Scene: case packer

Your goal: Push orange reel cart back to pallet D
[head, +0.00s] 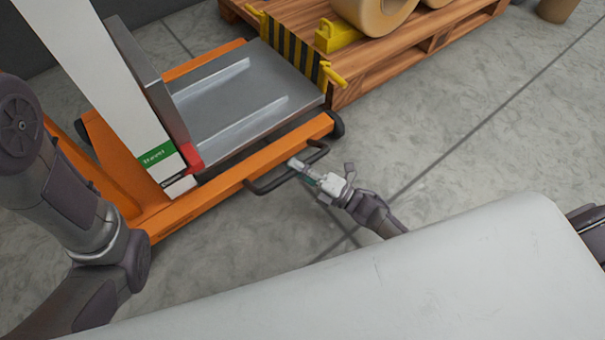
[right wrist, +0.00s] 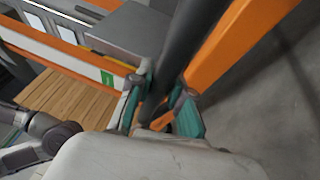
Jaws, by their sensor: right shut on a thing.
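The orange reel cart (head: 285,140) stands on the floor at the left of the head view, with a grey platform (head: 225,95), a white mast (head: 105,80) and a dark handle bar (head: 268,187) on its near side. My right gripper (head: 303,168) is shut on the handle bar; the dark bar (right wrist: 185,45) also runs between its fingers in the right wrist view. A wooden pallet (head: 440,42) lies beyond the cart's far right end, close to it. No letter on it is readable. My left arm shows at the left, but its gripper is out of view.
Tan reels (head: 375,14) lie on the pallet. A black-and-yellow striped plate (head: 290,48) and yellow blocks (head: 338,35) are at the pallet's near left edge, beside the cart platform. Bare concrete floor (head: 460,150) is free to the right of the cart.

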